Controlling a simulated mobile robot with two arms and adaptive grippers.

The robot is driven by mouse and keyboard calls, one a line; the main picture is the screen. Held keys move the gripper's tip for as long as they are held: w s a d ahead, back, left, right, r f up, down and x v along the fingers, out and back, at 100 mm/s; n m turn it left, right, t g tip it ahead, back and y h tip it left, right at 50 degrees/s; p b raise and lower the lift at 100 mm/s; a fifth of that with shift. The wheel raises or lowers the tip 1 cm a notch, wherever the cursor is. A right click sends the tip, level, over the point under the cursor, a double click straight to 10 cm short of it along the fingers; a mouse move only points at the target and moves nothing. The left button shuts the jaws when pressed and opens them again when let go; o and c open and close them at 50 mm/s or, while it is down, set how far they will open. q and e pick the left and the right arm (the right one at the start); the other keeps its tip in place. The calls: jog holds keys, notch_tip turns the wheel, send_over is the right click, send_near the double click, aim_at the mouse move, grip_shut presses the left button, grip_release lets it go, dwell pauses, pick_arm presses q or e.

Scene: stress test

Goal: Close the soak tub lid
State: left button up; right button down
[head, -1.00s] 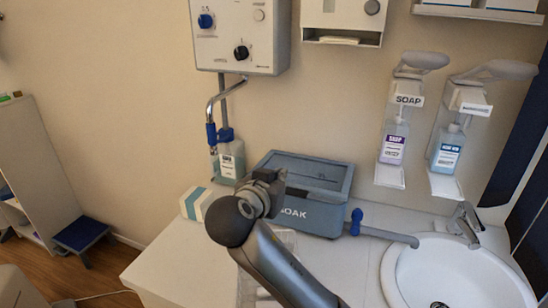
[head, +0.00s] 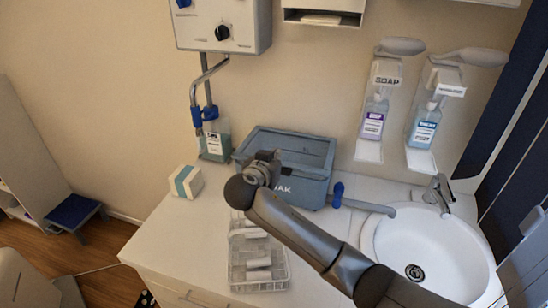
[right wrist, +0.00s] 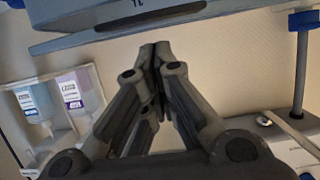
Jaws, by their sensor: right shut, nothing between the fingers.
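The soak tub (head: 315,192) is a blue-grey box on the white counter against the wall. Its top shows a raised rim around a darker recessed area (head: 290,145); I cannot tell a separate lid apart from it. My right gripper (head: 265,162) is in front of the tub's left front part and hides part of its lettering. In the right wrist view the fingers (right wrist: 155,52) are shut with nothing between them, and a blue-grey body (right wrist: 190,10), apparently the tub, crosses the top edge. Contact with it cannot be told. My left gripper is out of view.
A clear tray with compartments (head: 280,284) lies on the counter in front. A white and teal box (head: 186,181) and a bottle (head: 214,141) stand left. Dispensers (head: 374,118) hang on the wall.

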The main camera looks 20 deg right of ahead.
jog(key=shift+f, duration=0.55)
jog(key=f+b, duration=0.3)
jog(key=shift+s+a+f, duration=0.2)
jog(key=shift+s, duration=0.2)
jog(key=shift+f, duration=0.1)
